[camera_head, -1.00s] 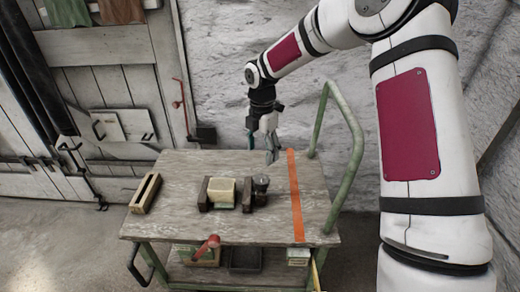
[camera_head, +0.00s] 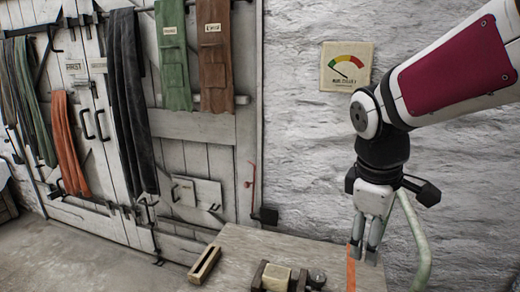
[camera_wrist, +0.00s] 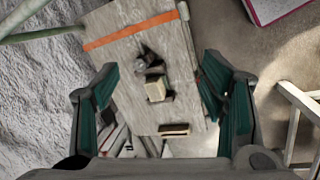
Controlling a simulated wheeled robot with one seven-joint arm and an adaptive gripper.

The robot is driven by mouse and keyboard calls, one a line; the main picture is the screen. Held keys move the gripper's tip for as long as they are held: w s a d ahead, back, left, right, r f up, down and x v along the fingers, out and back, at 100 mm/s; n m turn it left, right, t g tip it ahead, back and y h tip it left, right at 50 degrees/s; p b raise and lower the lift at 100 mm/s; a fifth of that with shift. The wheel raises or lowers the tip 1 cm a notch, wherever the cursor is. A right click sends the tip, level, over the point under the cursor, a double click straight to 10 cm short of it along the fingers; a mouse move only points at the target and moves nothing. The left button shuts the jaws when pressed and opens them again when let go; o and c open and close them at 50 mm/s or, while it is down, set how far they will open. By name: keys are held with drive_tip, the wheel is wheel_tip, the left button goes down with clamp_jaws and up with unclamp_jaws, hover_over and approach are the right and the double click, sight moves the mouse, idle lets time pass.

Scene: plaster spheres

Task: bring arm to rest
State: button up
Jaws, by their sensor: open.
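My gripper (camera_head: 366,255) hangs fingers-down over the right side of the wooden-topped cart (camera_head: 237,250), near the orange strip (camera_head: 351,272). In the wrist view my gripper (camera_wrist: 160,78) has its two green-padded fingers wide apart with nothing between them. The cart top (camera_wrist: 118,70) lies well below, seen between the fingers. A pale block (camera_wrist: 155,90) sits between dark wooden pieces on the cart, with a small dark round object (camera_wrist: 139,66) beside it. My arm reaches in from the right.
A slotted wooden block (camera_head: 205,263) lies at the cart's left. The cart's green handle (camera_head: 413,240) rises close to the right of my gripper. A gauge sign (camera_head: 346,66) hangs on the stone wall. Cloths, including a green one (camera_head: 173,55), hang on the doors at left.

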drive_tip(key=s+r+m+t+y+p, duration=0.1)
drive_tip(key=s+r+m+p, duration=0.1)
drive_tip(key=s+m, duration=0.3)
drive_tip(key=s+r+m+t+y+p, duration=0.1)
drive_tip(key=s+m, duration=0.4)
drive_tip(key=s, duration=0.9)
wheel_tip(320, 180, up, 2)
drive_tip(key=shift+a+r+p, duration=0.2)
drive_tip(key=shift+a+p, duration=0.2)
drive_tip(key=shift+p, duration=0.15)
